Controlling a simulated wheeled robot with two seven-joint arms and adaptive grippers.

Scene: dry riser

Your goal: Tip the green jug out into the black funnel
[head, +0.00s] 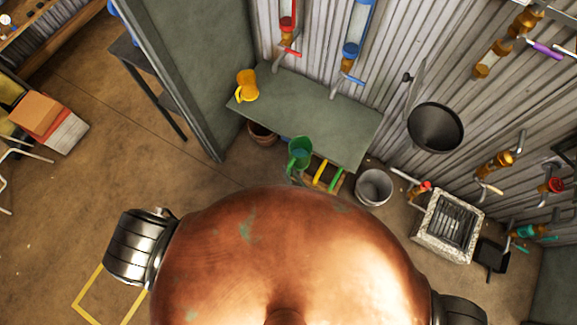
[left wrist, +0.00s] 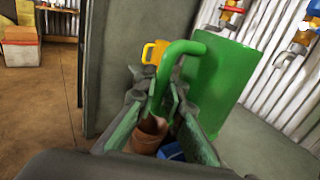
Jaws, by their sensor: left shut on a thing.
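The green jug (head: 300,150) is in front of the bench in the head view, its open mouth facing up toward the camera. It fills the right middle of the left wrist view (left wrist: 222,75), with its handle toward my gripper. My left gripper (left wrist: 163,84) is shut on the handle; in the head view little of it shows, just below the jug, and my body hides the arm. The black funnel (head: 436,127) is at the corrugated wall, right of the jug and apart from it. My right gripper is not in view.
A yellow jug (head: 247,86) stands on the left end of the green-grey bench (head: 325,112). A grey bucket (head: 374,187) and a grated drain box (head: 449,224) are on the floor below the funnel. Pipes with coloured valves (head: 351,50) line the wall.

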